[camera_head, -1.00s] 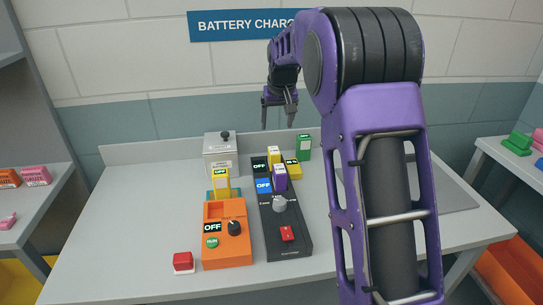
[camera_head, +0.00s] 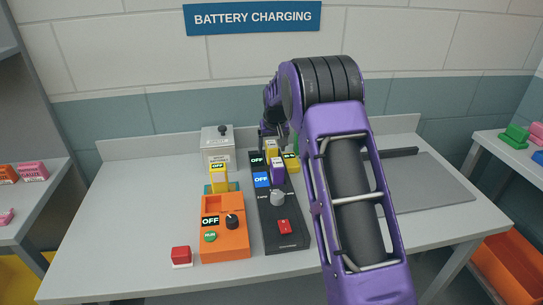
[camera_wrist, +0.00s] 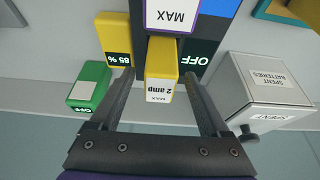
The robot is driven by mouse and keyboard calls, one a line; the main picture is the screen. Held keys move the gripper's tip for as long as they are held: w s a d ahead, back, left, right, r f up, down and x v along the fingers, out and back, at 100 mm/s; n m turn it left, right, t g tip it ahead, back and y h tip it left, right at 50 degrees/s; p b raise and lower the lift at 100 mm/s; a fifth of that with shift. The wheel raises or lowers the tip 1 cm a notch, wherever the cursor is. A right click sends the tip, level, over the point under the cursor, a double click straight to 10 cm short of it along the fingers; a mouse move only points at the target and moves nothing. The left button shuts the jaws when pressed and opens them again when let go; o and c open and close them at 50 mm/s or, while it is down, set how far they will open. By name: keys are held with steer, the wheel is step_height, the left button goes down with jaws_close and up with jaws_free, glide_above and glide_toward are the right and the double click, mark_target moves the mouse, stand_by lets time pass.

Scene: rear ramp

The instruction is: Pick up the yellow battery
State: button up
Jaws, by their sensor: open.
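A yellow block with a white "2 amp MAX" label (camera_wrist: 160,72) stands at the back of the black charger (camera_head: 283,230); in the head view it shows as a small yellow block (camera_head: 271,149). A second yellow block (camera_wrist: 115,40), reading 85 %, sits just beside it (camera_head: 291,162). A third yellow block (camera_head: 219,178) stands behind the orange charger (camera_head: 224,247). My gripper (camera_wrist: 160,82) is open. Its fingers point down at the "2 amp" block, one to each side, in the wrist view. I cannot tell whether they touch it. The gripper (camera_head: 273,132) is partly hidden by my arm in the head view.
A purple-edged MAX block (camera_head: 278,172) stands close in front. A green block (camera_wrist: 90,87) and the grey spent-batteries box (camera_wrist: 262,90) flank the fingers. A red button (camera_head: 181,254) is at front left. The left tabletop is clear.

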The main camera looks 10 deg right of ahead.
steer(key=shift+x, duration=1.1)
jaws_close()
steer(key=shift+r, duration=0.1)
